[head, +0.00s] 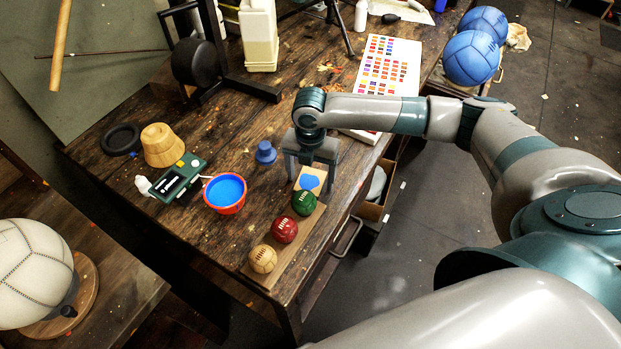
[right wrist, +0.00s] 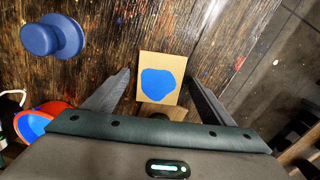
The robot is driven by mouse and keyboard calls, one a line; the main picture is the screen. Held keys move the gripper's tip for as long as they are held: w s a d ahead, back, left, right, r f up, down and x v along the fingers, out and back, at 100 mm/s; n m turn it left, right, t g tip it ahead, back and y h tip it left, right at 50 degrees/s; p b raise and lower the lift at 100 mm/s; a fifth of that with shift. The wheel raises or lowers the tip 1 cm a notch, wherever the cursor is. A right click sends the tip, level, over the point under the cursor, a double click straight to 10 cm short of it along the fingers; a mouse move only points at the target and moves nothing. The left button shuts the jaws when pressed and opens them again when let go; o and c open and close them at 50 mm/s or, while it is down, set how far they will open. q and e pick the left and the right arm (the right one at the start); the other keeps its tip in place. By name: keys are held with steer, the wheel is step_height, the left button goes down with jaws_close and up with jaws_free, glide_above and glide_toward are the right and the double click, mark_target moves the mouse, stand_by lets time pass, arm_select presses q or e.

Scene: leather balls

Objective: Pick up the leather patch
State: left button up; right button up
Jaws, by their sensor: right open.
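The leather patch, a tan square (right wrist: 145,94) with an irregular blue blob on it, lies on the dark wooden workbench near its right edge; it also shows in the head view (head: 309,182). My right gripper (head: 312,180) points down over the patch with its jaws spread. In the right wrist view, its two fingers (right wrist: 158,80) stand on either side of the patch, apart from it, and nothing is between them in grip. Its height above the patch is hard to tell. My left gripper is not in view.
Green (head: 304,203), red (head: 284,229) and tan (head: 263,259) balls sit on a wooden strip beside the patch. A blue stamp-like knob (head: 265,153), a red-rimmed bowl of blue paint (head: 226,193) and a green scale (head: 180,179) stand to the left. A colour chart (head: 388,70) lies behind.

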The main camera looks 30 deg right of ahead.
mark_target(311, 181)
steer(key=shift+f, duration=0.1)
stand_by(0.3)
steer(key=c, duration=1.2)
steer(key=shift+w+r+b, duration=0.1)
steer(key=shift+r+b, duration=0.25)
steer(key=shift+r, duration=0.1)
step_height(311, 181, up, 3)
steer(key=shift+r+b, duration=0.1)
steer(key=shift+b, duration=0.75)
steer(key=s+r+b, duration=0.1)
steer(key=s+r, duration=0.1)
steer(key=s, duration=0.2)
steer(key=s+d+r+b, duration=0.1)
steer(key=s+r, duration=0.1)
steer(key=s, duration=0.1)
steer(key=s+r, duration=0.3)
steer(key=s, duration=0.1)
steer(key=shift+s+d+b, duration=0.25)
steer(key=shift+s+b, duration=0.1)
steer(key=shift+b, duration=0.05)
